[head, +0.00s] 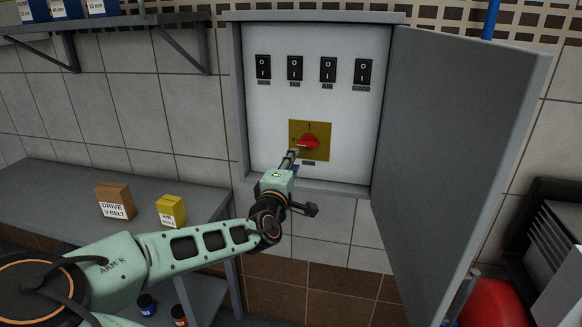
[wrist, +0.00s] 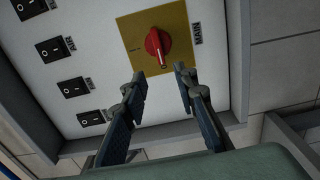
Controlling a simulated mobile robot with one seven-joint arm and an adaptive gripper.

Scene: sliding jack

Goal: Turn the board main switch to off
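The board main switch is a red rotary knob (head: 308,142) on a yellow square plate (head: 322,151), low in the open electrical board (head: 280,111). In the wrist view the red knob (wrist: 157,45) shows on the yellow plate (wrist: 133,24), with a "MAIN" label beside it. A pale mark shows at one end of the knob. My gripper (head: 292,155) is in front of the plate. In the wrist view its two fingers (wrist: 160,75) are apart, with nothing between them, just short of the knob. I cannot tell whether a fingertip touches it.
Several black rocker switches (head: 328,70) run in a row above the plate. The board's grey door (head: 455,150) stands open on the right. A bench (head: 60,190) at the left carries a brown box (head: 115,200) and a yellow box (head: 171,211).

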